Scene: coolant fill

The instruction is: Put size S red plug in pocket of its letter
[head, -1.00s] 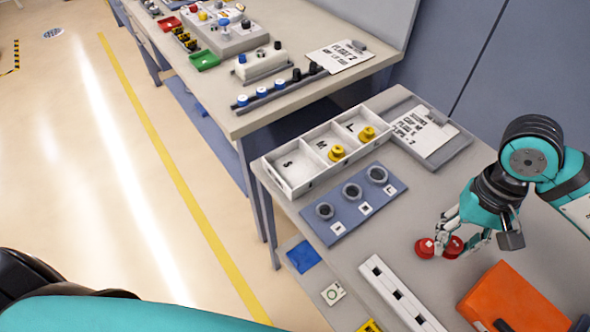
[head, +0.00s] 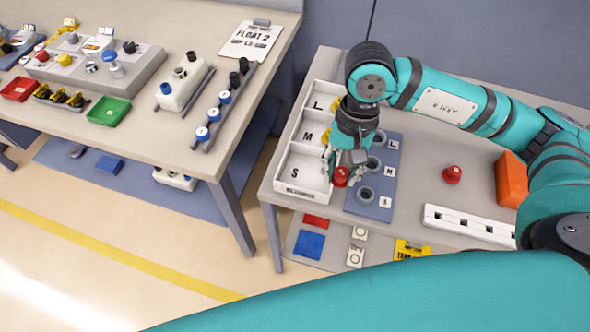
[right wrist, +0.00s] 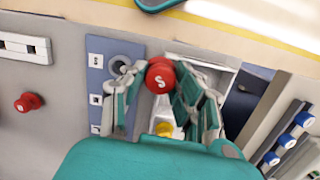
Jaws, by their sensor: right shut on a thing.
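My right gripper (head: 345,172) is shut on a red plug (head: 340,177) and holds it near the right edge of the S pocket. In the right wrist view the plug (right wrist: 160,76) shows a white S on top, between the fingers. The white tray (head: 290,188) has pockets marked L, M and S. The S pocket (head: 302,170) looks empty where it shows. Yellow plugs (head: 334,104) in the L and M pockets are partly hidden by my arm; one shows in the right wrist view (right wrist: 165,129). My left gripper is not in view.
A blue gauge board (head: 382,205) with ring sockets lies right of the tray. Another red plug (head: 452,174) stands on the table, left of an orange block (head: 511,180). A white slotted bar (head: 470,222) lies near the front. A second table (head: 225,138) stands to the left.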

